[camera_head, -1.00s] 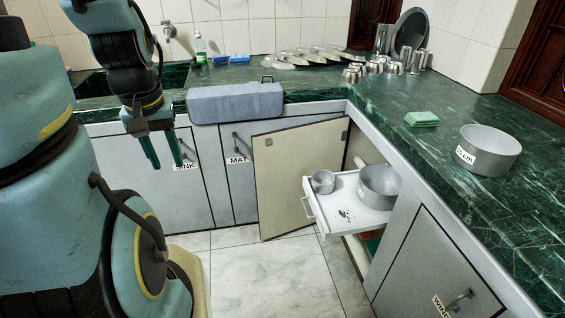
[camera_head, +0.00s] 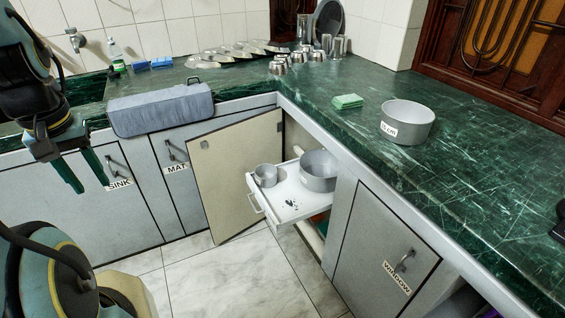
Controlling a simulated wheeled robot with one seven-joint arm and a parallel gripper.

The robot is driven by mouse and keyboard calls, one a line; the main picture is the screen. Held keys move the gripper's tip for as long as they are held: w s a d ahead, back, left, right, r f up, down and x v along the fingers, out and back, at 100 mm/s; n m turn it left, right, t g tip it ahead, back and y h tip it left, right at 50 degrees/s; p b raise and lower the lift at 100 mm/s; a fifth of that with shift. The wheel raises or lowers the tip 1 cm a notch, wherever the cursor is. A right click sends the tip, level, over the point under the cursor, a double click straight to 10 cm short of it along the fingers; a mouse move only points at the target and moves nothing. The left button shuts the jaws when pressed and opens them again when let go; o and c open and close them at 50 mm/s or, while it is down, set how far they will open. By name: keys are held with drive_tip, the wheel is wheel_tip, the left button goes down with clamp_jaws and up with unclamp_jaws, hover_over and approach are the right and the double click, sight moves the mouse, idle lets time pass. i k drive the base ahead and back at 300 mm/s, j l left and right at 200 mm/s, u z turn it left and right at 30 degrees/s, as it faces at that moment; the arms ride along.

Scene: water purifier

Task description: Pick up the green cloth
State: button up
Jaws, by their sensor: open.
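The green cloth (camera_head: 348,102) is a small folded stack lying flat on the dark green marble counter (camera_head: 455,150). It lies just left of a round grey pot (camera_head: 408,122) with a white label, with a narrow gap between them. My gripper (camera_head: 90,172) is at the far left of the view, its two green fingers pointing down in front of the sink-side cabinets. The fingers are apart with nothing between them. It is far to the left of the cloth.
A white drawer (camera_head: 290,203) with two grey pots is pulled out below the counter, and a cabinet door (camera_head: 238,172) stands open beside it. Metal cups (camera_head: 280,66) stand at the back corner. Counter right of the pot is mostly clear.

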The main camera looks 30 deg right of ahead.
sight(344, 101)
drive_tip(key=z, duration=1.05)
drive_tip(key=k+j+z, duration=0.15)
drive_tip(key=k+l, duration=0.05)
drive_tip(key=k, duration=0.05)
